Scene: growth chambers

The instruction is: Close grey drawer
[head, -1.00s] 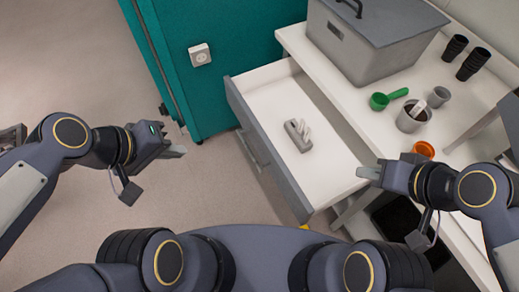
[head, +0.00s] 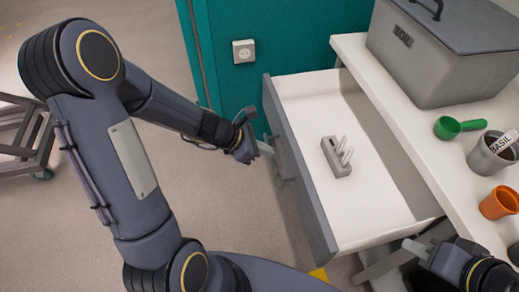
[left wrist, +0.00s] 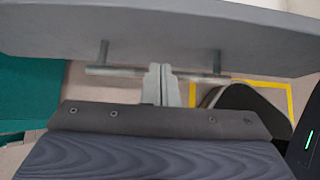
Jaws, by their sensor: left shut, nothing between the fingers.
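The grey drawer (head: 305,175) is pulled out from under the white counter, its white interior showing. It holds a small grey block with white tags (head: 337,157). A bar handle (head: 280,160) is on its grey front, and shows in the left wrist view (left wrist: 203,76). My left gripper (head: 265,148) is shut and empty, in front of the drawer face beside the handle. In the left wrist view its fingers (left wrist: 161,85) overlap the middle of the handle bar; I cannot tell if they touch. My right gripper (head: 412,245) is by the drawer's near right corner; its jaw opening is unclear.
On the counter (head: 410,110) stand a grey SOIL bin (head: 430,65), a green scoop (head: 458,127), a grey pot with a BASIL tag (head: 487,160) and an orange pot (head: 500,203). A teal cabinet (head: 290,40) stands behind the drawer.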

